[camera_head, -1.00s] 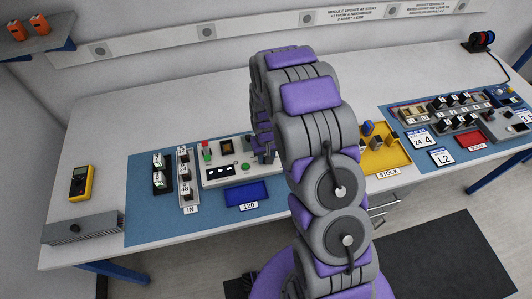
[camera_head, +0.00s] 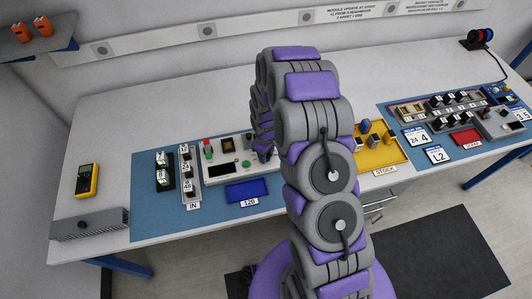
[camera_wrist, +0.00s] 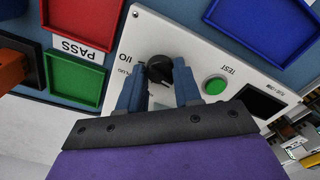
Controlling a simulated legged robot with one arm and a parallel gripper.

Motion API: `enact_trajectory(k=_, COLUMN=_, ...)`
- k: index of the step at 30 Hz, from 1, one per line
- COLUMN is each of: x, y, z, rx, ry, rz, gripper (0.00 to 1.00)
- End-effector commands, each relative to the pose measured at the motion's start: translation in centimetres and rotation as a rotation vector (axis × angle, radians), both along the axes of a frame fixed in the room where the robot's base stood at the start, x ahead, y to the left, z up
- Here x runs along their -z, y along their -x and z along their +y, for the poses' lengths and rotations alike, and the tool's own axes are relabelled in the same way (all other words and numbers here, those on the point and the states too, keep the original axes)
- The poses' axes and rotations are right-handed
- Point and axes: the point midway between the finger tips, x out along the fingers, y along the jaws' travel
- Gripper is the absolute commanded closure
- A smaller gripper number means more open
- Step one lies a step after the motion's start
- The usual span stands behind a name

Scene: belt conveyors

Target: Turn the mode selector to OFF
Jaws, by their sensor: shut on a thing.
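The mode selector appears to be the round black knob (camera_wrist: 159,67) on a white control panel (camera_wrist: 215,60) in the wrist view. My gripper (camera_wrist: 160,82) has its two blue fingers on either side of this knob and is shut on it. The letters "I/O" and "PLUG" show beside the knob. I cannot tell which way its pointer faces. In the head view, my gripper (camera_head: 263,153) is over the right end of the same panel (camera_head: 222,170). My arm hides the knob there.
A green button (camera_wrist: 215,86) marked TEST and a dark display (camera_wrist: 262,103) are close to my fingers. Red (camera_wrist: 85,15), green (camera_wrist: 75,78) and blue (camera_wrist: 265,35) trays lie around the panel. A yellow stock tray (camera_head: 385,155) stands to the right of my arm.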

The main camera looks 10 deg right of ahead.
Motion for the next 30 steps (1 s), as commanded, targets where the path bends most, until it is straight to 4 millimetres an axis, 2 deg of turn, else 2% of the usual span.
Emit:
enact_trajectory(k=11, x=-0.22, y=-0.46, z=0.01, rx=-0.005, ry=0.0, rz=-0.012, gripper=0.97)
enact_trajectory(k=12, x=-0.22, y=-0.46, z=0.01, rx=-0.005, ry=0.0, rz=-0.012, gripper=0.66)
enact_trajectory(k=18, x=-0.15, y=-0.24, z=0.0, rx=-0.004, ry=0.0, rz=-0.007, gripper=0.46)
enact_trajectory(k=20, x=-0.14, y=-0.19, z=0.0, rx=-0.004, ry=0.0, rz=-0.007, gripper=0.41)
enact_trajectory(k=30, x=-0.67, y=-0.09, z=0.0, rx=-0.004, ry=-0.001, rz=-0.004, gripper=0.41)
